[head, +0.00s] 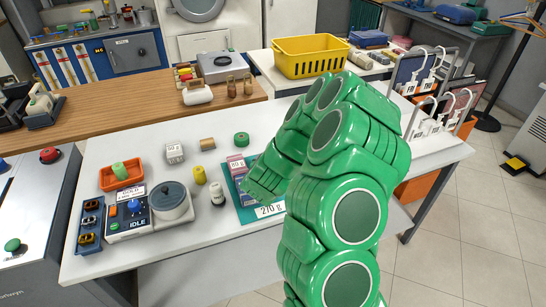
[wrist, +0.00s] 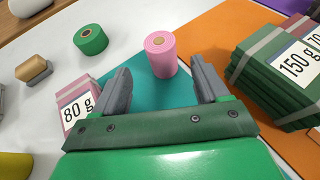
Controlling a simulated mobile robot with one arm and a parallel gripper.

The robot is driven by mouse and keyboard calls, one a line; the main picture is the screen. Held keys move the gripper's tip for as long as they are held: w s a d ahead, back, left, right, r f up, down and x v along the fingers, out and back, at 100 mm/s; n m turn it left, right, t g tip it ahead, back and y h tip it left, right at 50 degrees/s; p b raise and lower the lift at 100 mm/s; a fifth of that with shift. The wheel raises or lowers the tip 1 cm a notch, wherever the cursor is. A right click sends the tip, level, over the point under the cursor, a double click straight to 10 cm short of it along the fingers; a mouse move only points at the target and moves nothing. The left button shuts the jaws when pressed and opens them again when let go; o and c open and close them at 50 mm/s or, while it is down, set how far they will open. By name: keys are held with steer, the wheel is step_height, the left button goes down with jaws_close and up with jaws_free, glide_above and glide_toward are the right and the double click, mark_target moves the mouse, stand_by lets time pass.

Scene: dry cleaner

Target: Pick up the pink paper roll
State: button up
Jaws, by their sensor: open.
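The pink paper roll (wrist: 161,56) stands upright in the wrist view, on or at the far edge of a teal mat (wrist: 150,94). My gripper (wrist: 157,82) is open, and its two grey fingers point toward the roll from the near side. The roll shows beyond the gap between the fingertips, and nothing is held. In the head view my green arm (head: 345,185) covers the spot, so the roll and my fingers are hidden there.
A pink pack labelled 80 g (wrist: 78,105) lies left of my gripper. A green stack labelled 150 g (wrist: 275,75) is to the right on an orange mat (wrist: 205,30). A green roll (wrist: 91,40) stands at the back left. A yellow basket (head: 310,58) stands behind.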

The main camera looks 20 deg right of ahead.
steer(key=shift+w+d+f, duration=0.2)
steer(key=shift+w+f, duration=0.05)
steer(key=shift+w, duration=0.3)
steer(key=shift+w+d, duration=0.2)
steer(key=shift+d+f, duration=0.1)
steer(key=shift+d, duration=0.05)
steer(key=shift+w+d, duration=0.1)
steer(key=shift+w, duration=0.1)
steer(key=shift+x, duration=2.4)
steer(key=shift+c, duration=0.3)
steer(key=c, duration=1)
